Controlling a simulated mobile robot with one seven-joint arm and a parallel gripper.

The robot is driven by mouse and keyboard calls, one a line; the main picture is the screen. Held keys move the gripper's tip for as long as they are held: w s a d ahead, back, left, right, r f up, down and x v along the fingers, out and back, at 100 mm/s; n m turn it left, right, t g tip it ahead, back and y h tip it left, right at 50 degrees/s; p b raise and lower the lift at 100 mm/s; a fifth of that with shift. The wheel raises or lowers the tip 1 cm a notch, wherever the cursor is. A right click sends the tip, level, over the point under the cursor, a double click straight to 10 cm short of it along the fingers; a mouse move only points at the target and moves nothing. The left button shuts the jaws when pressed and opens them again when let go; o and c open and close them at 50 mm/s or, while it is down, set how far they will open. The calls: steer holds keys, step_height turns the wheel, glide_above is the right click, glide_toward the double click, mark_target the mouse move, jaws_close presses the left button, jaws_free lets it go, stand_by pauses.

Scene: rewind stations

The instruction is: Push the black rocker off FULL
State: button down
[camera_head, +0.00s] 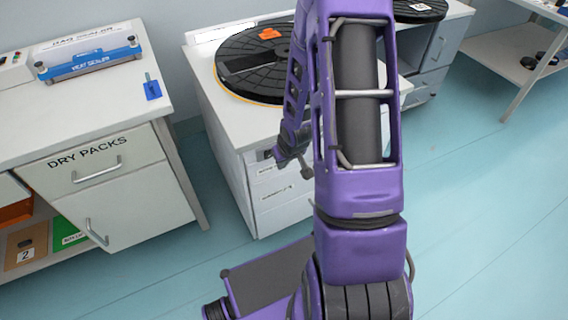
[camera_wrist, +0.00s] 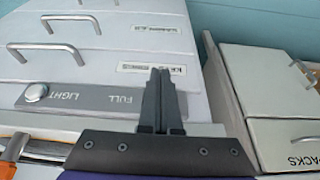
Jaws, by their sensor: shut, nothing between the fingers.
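My gripper (camera_wrist: 160,78) is shut and empty, its two dark fingers side by side in the wrist view. It is in front of the white cabinet with drawers, and a grey panel strip (camera_wrist: 75,98) lettered FULL and LIGHT, upside down in this view, runs along the cabinet face. A round silver knob (camera_wrist: 36,92) sits at the strip's left end. The FULL lettering (camera_wrist: 118,100) is just left of my fingers. I cannot make out the black rocker; my fingers and gripper body cover the strip right of FULL. In the head view my arm hides much of the cabinet front.
Drawer handles (camera_wrist: 44,53) stick out beyond the strip. The DRY PACKS cabinet (camera_head: 100,172) stands close on the left, with a blue heat sealer (camera_head: 88,64) on top. A black reel (camera_head: 255,78) lies on the white cabinet. The floor at right is clear.

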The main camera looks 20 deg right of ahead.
steer(key=p+v, duration=0.3)
steer(key=v, duration=0.7)
steer(key=shift+d, duration=0.3)
steer(key=shift+w, duration=0.1)
